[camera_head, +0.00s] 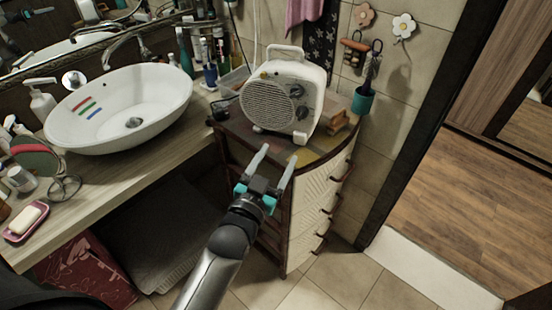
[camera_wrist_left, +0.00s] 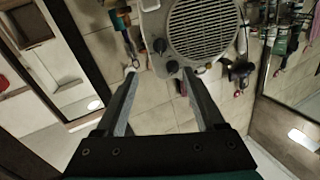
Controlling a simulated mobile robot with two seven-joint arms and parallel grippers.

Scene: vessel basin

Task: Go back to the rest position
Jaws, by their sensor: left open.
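My left gripper (camera_head: 272,165) is open and empty. In the head view it hangs in front of the drawer cabinet (camera_head: 310,208), near the cabinet top's front edge. A white fan heater (camera_head: 284,95) stands upright on the cabinet top, just beyond the fingertips. In the left wrist view the two fingers (camera_wrist_left: 158,88) are spread apart, and the heater's round grille (camera_wrist_left: 202,27) shows past them at the top. I cannot tell the exact gap between the fingers and the heater. My right gripper is in neither view.
A white basin (camera_head: 120,107) sits on the wooden counter (camera_head: 110,185) at left, with a soap dish (camera_head: 27,222) and bottles around it. A teal cup (camera_head: 362,102) hangs on the wall beside the heater. Open floor lies beyond the doorway (camera_head: 455,200) at right.

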